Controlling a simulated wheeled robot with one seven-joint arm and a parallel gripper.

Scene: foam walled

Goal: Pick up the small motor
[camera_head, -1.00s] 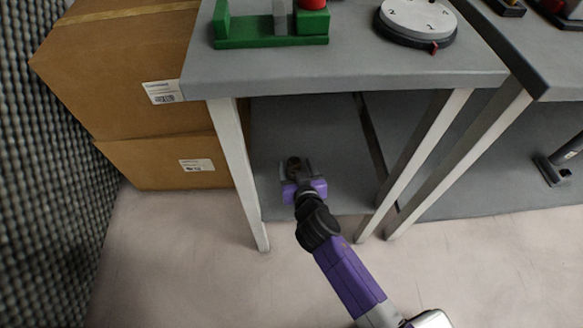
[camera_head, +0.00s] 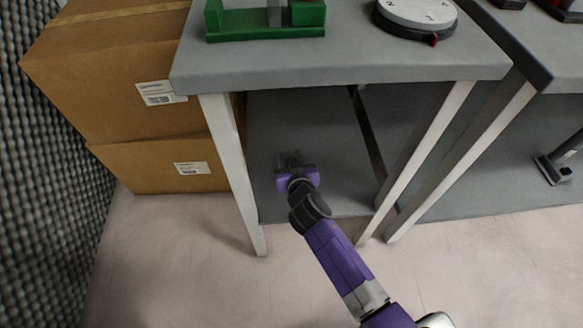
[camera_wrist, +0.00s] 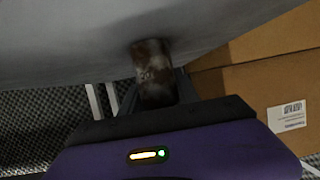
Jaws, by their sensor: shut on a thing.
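The small motor (camera_wrist: 152,66) is a worn, brown-grey cylinder in the wrist view. It stands out between the fingers of my gripper (camera_wrist: 155,98), which is shut on it. In the head view my purple gripper (camera_head: 293,160) is in the space below the table top, over the grey lower shelf (camera_head: 330,190). There the motor is too small and dark to make out clearly. I cannot tell from these views whether the motor still touches the shelf.
A white leg (camera_head: 232,170) stands left of the gripper and another leg (camera_head: 425,150) stands right. Stacked cardboard boxes (camera_head: 110,90) are at left. A green fixture (camera_head: 240,28) and a round dial (camera_head: 415,14) sit on top.

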